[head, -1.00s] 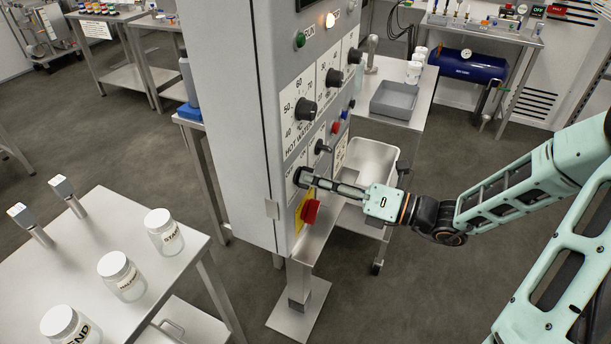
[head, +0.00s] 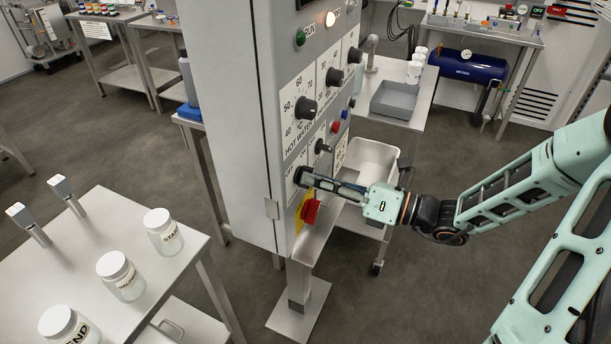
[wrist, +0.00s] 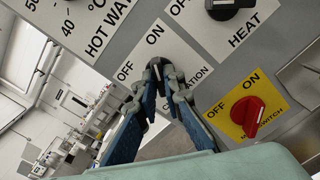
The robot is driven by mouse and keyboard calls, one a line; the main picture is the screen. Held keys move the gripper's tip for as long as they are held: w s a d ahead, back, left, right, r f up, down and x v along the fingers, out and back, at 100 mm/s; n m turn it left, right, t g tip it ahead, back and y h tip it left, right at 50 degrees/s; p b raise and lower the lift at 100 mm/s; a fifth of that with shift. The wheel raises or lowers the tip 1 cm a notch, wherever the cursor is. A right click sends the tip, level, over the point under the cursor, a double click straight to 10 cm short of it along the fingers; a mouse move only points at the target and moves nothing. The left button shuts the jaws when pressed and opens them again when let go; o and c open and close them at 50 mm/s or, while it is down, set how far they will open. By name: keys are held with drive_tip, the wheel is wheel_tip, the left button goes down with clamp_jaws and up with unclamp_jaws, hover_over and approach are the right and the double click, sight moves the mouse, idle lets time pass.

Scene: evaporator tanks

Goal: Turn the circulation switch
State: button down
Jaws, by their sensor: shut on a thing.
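The circulation switch (wrist: 157,70) is a small dark knob on the grey control panel, seen in the wrist view under the words OFF and ON. OFF is to its left and ON above it. My gripper (wrist: 160,72) has its two blue-and-dark fingers closed on the knob from both sides, covering most of it and part of the word CIRCULATION. The knob's exact pointing direction is hard to tell. In the head view my gripper (head: 303,177) reaches the panel from the right, and its tips hide the switch.
The red main switch (wrist: 247,115) on its yellow plate is right of my gripper. The black heat switch (wrist: 228,8) is above right. Hot water dials (head: 306,108) are higher on the cabinet (head: 220,120). A table with labelled jars (head: 164,231) stands at left.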

drive_tip(key=shift+n+b, duration=0.3)
drive_tip(key=shift+n, duration=0.8)
drive_tip(key=shift+n+b, duration=0.4)
drive_tip(key=shift+n, duration=0.6)
drive_tip(key=shift+f, duration=0.1)
drive_tip(key=shift+n+b, duration=0.5)
drive_tip(key=shift+n, duration=0.6)
